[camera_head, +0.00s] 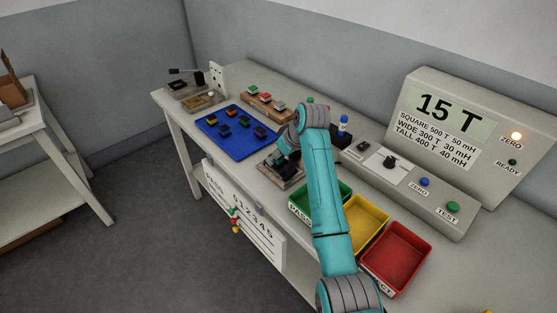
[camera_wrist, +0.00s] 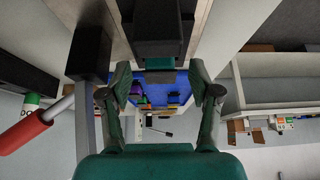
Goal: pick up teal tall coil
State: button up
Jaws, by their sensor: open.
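My gripper (camera_wrist: 160,84) is open in the wrist view, with its two fingers apart. A dark block with teal parts (camera_wrist: 156,38), which looks like the teal tall coil, shows just beyond and between the fingertips. I cannot tell whether they touch it. In the head view my gripper (camera_head: 284,152) is by a small fixture with a brown base (camera_head: 284,178) at the bench's front edge. My arm and gripper hide most of what is on it there.
A blue mat (camera_head: 213,125) with several coils lies left of the fixture. Green (camera_head: 342,192), yellow (camera_head: 364,244) and red (camera_head: 396,258) bins stand right. A red-handled lever (camera_wrist: 25,132) is close to my left finger. A control panel (camera_head: 430,187) lies behind.

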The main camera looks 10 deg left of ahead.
grip_shut()
dwell(0.3)
